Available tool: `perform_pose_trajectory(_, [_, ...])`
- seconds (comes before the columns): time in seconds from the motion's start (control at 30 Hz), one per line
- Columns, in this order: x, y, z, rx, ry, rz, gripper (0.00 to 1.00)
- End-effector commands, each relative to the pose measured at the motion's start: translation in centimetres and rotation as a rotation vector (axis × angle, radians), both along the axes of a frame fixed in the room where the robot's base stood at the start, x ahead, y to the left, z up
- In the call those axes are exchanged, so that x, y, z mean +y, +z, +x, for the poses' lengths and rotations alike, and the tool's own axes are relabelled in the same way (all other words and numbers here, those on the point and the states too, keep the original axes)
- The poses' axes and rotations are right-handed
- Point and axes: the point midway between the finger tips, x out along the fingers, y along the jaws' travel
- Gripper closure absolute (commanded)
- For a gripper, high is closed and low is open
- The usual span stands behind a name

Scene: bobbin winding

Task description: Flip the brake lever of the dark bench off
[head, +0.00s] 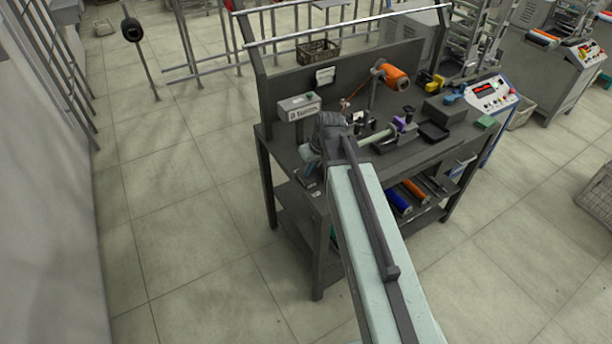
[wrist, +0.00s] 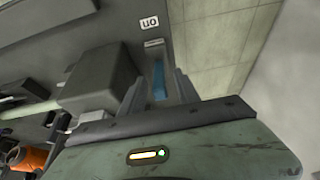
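The dark bench (head: 278,205) stands in the middle of the head view, with my arm reaching over its near left part. In the wrist view, my gripper (wrist: 158,92) has its two grey fingers apart. A blue lever (wrist: 158,78) shows between the fingers, with small gaps on each side. A white label (wrist: 149,22) reading "on", upside down in this view, lies on the dark surface beyond the lever. The lever's base is partly hidden by the fingers and gripper body.
A grey box (head: 299,107) with a label stands at the bench's left rear. An orange spool (head: 397,78), a green rod (head: 378,136) and a dark tray (head: 434,131) are further right. A control panel (head: 489,92) stands beyond the bench.

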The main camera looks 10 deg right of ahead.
Motion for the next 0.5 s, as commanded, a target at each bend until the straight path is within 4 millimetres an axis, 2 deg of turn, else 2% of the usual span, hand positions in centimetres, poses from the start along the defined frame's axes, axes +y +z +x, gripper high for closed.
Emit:
perform_pose_trajectory(0.03, [0.1,-1.9,0.5,0.0,0.0,0.0,0.62])
perform_pose_trajectory(0.1, [0.2,-2.7,0.9,0.0,0.0,0.0,0.62])
perform_pose_trajectory(0.43, [0.4,-2.8,1.1,0.001,-0.001,0.0,0.62])
perform_pose_trajectory(0.5, [0.4,-2.8,1.1,0.001,-0.001,0.0,0.81])
